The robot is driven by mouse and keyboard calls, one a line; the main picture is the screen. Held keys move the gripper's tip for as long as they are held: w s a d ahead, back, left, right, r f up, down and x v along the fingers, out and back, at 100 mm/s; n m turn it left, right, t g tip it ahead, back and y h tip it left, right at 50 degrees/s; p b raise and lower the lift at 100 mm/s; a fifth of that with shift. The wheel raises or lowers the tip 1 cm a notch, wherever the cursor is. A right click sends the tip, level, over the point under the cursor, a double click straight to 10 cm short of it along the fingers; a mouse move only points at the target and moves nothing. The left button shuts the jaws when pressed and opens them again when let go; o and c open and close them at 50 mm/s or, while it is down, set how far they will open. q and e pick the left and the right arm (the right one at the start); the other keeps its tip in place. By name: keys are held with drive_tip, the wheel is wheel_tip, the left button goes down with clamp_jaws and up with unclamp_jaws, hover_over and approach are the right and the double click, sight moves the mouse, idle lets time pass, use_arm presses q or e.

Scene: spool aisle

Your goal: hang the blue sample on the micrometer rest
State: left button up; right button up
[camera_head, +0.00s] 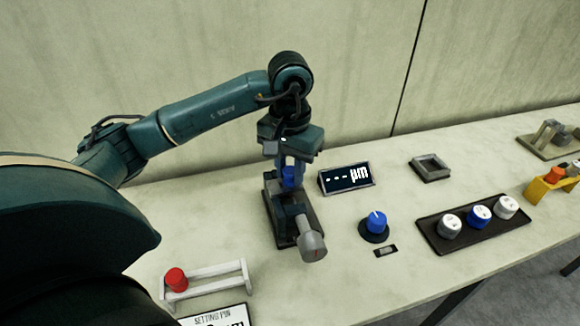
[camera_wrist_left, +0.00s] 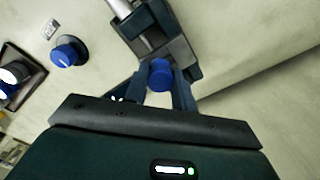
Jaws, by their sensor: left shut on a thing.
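The blue sample (camera_head: 289,175) is a small blue cylinder between the fingers of my left gripper (camera_head: 289,187). My left gripper is shut on it and points down over the back part of the micrometer rest (camera_head: 283,238). In the left wrist view the blue sample (camera_wrist_left: 160,74) shows between the two fingertips, in front of the micrometer's dark body (camera_wrist_left: 150,35). The micrometer has a dark base and a grey thimble (camera_head: 312,247) at its near end. The fingers partly hide the rest, so I cannot tell whether the sample touches it. My right gripper is out of view.
A µm display (camera_head: 346,177) stands right of the micrometer. A blue dial (camera_head: 376,221) and a dark tray (camera_head: 440,240) with capped spools are farther right. A white rack (camera_head: 207,282) with a red piece is at front left. A wall rises behind the bench.

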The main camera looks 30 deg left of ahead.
use_arm(q)
drive_tip(key=o, duration=0.9)
drive_tip(key=shift+f, duration=0.2)
drive_tip(key=shift+o, duration=0.7)
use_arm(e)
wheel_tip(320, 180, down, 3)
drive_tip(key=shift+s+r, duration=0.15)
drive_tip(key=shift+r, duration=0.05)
use_arm(q)
drive_tip(key=shift+r, duration=0.1)
wheel_tip(320, 180, up, 13)
drive_tip(key=p, duration=0.2)
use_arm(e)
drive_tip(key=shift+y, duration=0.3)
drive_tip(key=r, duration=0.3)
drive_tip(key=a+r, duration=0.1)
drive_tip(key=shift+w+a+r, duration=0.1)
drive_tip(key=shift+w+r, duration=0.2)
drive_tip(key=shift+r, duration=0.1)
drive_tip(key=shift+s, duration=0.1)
